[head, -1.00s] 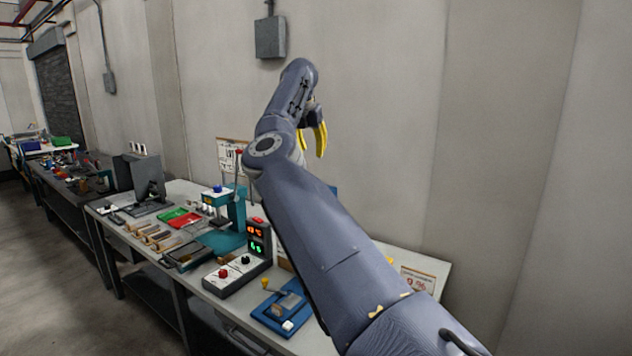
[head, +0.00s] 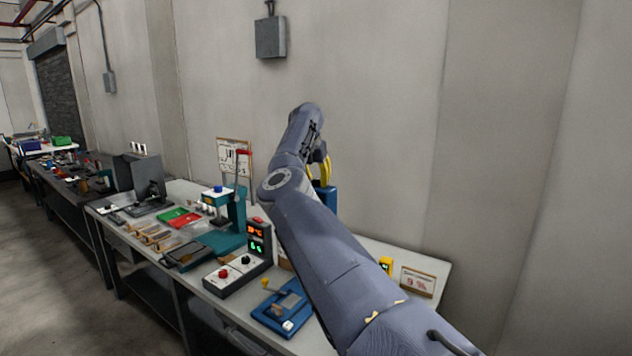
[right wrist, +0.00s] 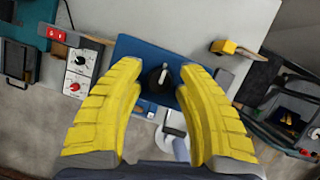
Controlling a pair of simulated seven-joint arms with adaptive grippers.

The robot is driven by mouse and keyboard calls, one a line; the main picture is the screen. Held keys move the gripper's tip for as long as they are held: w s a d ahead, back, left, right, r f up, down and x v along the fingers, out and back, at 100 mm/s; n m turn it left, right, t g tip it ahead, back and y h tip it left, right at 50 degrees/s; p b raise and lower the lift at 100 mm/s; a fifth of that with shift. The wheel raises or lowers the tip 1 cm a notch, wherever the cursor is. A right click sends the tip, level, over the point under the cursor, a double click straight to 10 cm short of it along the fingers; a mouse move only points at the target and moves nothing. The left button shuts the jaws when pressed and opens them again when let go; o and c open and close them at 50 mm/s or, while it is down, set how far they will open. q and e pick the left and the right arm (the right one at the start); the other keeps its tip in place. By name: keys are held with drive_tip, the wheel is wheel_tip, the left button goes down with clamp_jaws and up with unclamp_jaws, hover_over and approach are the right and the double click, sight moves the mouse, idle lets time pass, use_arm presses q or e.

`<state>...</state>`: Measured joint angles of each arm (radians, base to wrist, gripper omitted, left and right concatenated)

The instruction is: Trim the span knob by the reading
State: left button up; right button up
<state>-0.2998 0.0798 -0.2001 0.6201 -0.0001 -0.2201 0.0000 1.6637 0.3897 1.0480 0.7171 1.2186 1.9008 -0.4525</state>
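My right gripper (head: 322,170) hangs above the bench with its yellow fingers pointing down. In the right wrist view its fingers (right wrist: 160,75) are spread apart with nothing held. A dark knob with a light pointer mark (right wrist: 159,76) on a blue panel (right wrist: 132,50) shows in the gap between the fingertips, apart from them. I cannot tell whether it is the span knob. In the head view part of a blue unit (head: 327,198) shows below the gripper, mostly hidden by my arm. A lit readout (head: 257,238) has orange and green digits, too small to read. My left gripper is out of view.
A control box (head: 237,273) with red and black knobs stands before the readout. A blue lever fixture (head: 283,310) sits at the bench's front edge. A yellow device (head: 386,264) and a card with red characters (head: 417,282) are at right. A teal press (head: 236,212) stands left.

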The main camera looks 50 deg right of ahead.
drive_tip(key=shift+c, duration=0.4)
clamp_jaws()
drive_tip(key=shift+m+g, duration=0.8)
drive_tip(key=shift+m, duration=1.4)
drive_tip(key=shift+o, duration=0.4)
unclamp_jaws()
